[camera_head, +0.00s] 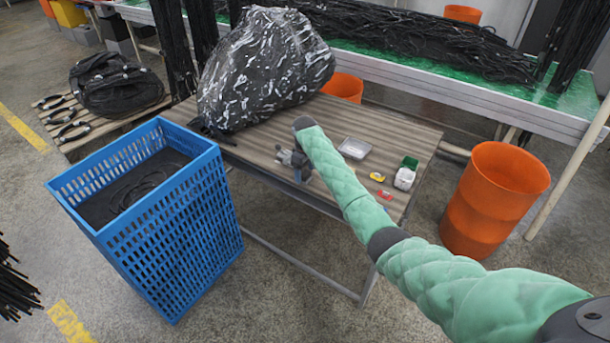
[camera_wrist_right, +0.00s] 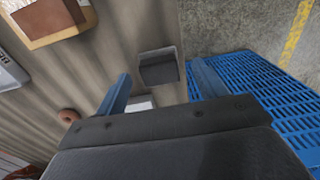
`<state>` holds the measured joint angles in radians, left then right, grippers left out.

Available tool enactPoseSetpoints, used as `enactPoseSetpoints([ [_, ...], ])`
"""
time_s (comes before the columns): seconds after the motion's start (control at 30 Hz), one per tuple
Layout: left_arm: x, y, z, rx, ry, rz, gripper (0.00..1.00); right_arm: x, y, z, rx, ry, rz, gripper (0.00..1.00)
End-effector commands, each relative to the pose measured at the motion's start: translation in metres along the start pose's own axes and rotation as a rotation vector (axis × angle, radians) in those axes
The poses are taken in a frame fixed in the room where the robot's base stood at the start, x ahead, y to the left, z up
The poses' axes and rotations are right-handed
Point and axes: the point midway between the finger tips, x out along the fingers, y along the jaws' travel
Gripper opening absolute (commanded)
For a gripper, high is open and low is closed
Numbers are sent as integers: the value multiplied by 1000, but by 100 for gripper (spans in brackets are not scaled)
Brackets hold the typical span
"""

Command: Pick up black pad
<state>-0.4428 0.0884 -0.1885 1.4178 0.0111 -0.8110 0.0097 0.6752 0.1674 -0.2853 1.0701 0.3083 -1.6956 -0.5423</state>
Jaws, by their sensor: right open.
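In the right wrist view a dark, nearly square block, which looks like the black pad (camera_wrist_right: 158,68), lies on the wooden table (camera_wrist_right: 100,65) near its edge. My right gripper (camera_wrist_right: 160,86) is open above the table, its two blue fingers apart. The pad shows between and slightly beyond the fingers, and nothing is held. In the head view my right gripper (camera_head: 293,160) is over the front part of the table (camera_head: 405,128), and I cannot make out the pad there. My left gripper is not in view.
A blue crate (camera_head: 165,225) with dark hoses stands left of the table. A large wrapped black bundle (camera_head: 262,70) covers the table's back left. A metal tray (camera_head: 355,148), a small white container (camera_head: 404,178) and small coloured items lie to the right. An orange bin (camera_head: 495,198) stands beyond.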

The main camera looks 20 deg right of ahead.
Motion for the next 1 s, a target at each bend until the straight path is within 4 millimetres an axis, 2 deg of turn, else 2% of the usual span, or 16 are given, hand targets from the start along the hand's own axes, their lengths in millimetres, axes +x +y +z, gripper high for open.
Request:
enactPoseSetpoints([
  [0.2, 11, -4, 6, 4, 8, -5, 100, 17, 0, 1, 1, 0, 0, 71],
  [0.43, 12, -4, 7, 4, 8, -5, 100, 18, 0, 1, 1, 0, 1, 71],
  [0.47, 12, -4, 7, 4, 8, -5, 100, 18, 0, 1, 1, 0, 1, 67],
  [0.6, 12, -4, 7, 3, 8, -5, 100, 18, 0, 1, 1, 0, 1, 40],
  [0.7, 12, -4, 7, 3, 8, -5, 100, 18, 0, 1, 1, 0, 1, 23],
  [1.0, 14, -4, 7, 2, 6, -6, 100, 17, 0, 1, 1, 0, 1, 22],
])
